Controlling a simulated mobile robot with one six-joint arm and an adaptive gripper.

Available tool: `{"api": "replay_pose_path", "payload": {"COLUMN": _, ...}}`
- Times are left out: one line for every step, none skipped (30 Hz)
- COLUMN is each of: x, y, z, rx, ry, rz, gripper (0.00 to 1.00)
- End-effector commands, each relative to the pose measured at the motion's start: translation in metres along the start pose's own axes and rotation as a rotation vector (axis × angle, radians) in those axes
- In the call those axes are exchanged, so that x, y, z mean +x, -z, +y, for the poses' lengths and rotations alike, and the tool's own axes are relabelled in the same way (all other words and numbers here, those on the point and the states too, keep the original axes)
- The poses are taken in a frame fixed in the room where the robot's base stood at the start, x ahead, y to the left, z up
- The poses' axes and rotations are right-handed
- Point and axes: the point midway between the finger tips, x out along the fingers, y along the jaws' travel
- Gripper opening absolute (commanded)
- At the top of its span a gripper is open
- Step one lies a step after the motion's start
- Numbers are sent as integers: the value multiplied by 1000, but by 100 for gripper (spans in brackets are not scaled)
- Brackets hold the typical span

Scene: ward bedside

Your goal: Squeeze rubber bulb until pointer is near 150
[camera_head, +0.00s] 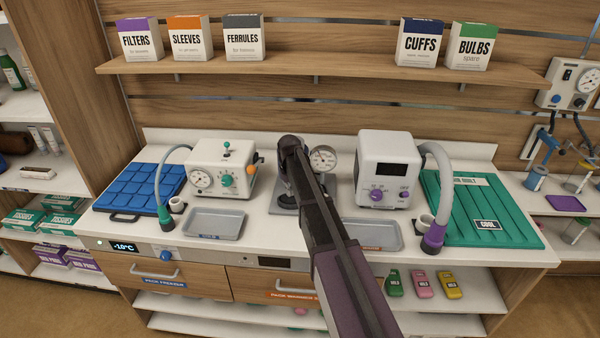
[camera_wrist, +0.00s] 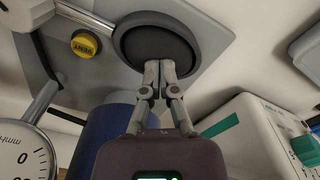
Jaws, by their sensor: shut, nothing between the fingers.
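My gripper (camera_wrist: 160,66) is shut and empty in the wrist view. Its closed fingertips overlap the lower edge of a round black part (camera_wrist: 152,44), which looks like the rubber bulb; whether they touch it I cannot tell.
A yellow VENT knob (camera_wrist: 85,43) and a blue cylinder (camera_wrist: 102,135) are close to my gripper. A white machine with a green knob (camera_head: 222,168) stands left of the gauge stand and another white machine (camera_head: 386,160) stands right. A grey tray (camera_head: 215,223) lies in front.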

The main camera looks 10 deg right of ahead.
Motion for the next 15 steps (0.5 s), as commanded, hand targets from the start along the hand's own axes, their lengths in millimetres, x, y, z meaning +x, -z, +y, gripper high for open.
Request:
{"api": "replay_pose_path", "payload": {"x": -4, "y": -1, "z": 0, "rx": 0, "ry": 0, "rz": -2, "gripper": 0}}
{"api": "replay_pose_path", "payload": {"x": -6, "y": -1, "z": 0, "rx": 0, "ry": 0, "rz": -2, "gripper": 0}}
{"api": "replay_pose_path", "payload": {"x": -8, "y": -1, "z": 0, "rx": 0, "ry": 0, "rz": -2, "gripper": 0}}
{"api": "replay_pose_path", "payload": {"x": -10, "y": -1, "z": 0, "rx": 0, "ry": 0, "rz": -2, "gripper": 0}}
{"api": "replay_pose_path", "payload": {"x": -11, "y": -1, "z": 0, "rx": 0, "ry": 0, "rz": -2, "gripper": 0}}
{"api": "replay_pose_path", "payload": {"x": -13, "y": -1, "z": 0, "rx": 0, "ry": 0, "rz": -2, "gripper": 0}}
{"api": "replay_pose_path", "payload": {"x": -14, "y": -1, "z": 0, "rx": 0, "ry": 0, "rz": -2, "gripper": 0}}
{"api": "replay_pose_path", "payload": {"x": -16, "y": -1, "z": 0, "rx": 0, "ry": 0, "rz": -2, "gripper": 0}}
{"api": "replay_pose_path", "payload": {"x": -17, "y": -1, "z": 0, "rx": 0, "ry": 0, "rz": -2, "gripper": 0}}
{"api": "replay_pose_path", "payload": {"x": -17, "y": -1, "z": 0, "rx": 0, "ry": 0, "rz": -2, "gripper": 0}}
{"api": "replay_pose_path", "payload": {"x": -18, "y": -1, "z": 0, "rx": 0, "ry": 0, "rz": -1, "gripper": 0}}
{"api": "replay_pose_path", "payload": {"x": -18, "y": -1, "z": 0, "rx": 0, "ry": 0, "rz": -1, "gripper": 0}}
{"api": "replay_pose_path", "payload": {"x": -18, "y": 0, "z": 0, "rx": 0, "ry": 0, "rz": -1, "gripper": 0}}
{"api": "replay_pose_path", "payload": {"x": -18, "y": 0, "z": 0, "rx": 0, "ry": 0, "rz": -1, "gripper": 0}}
{"api": "replay_pose_path", "payload": {"x": -18, "y": 0, "z": 0, "rx": 0, "ry": 0, "rz": -1, "gripper": 0}}
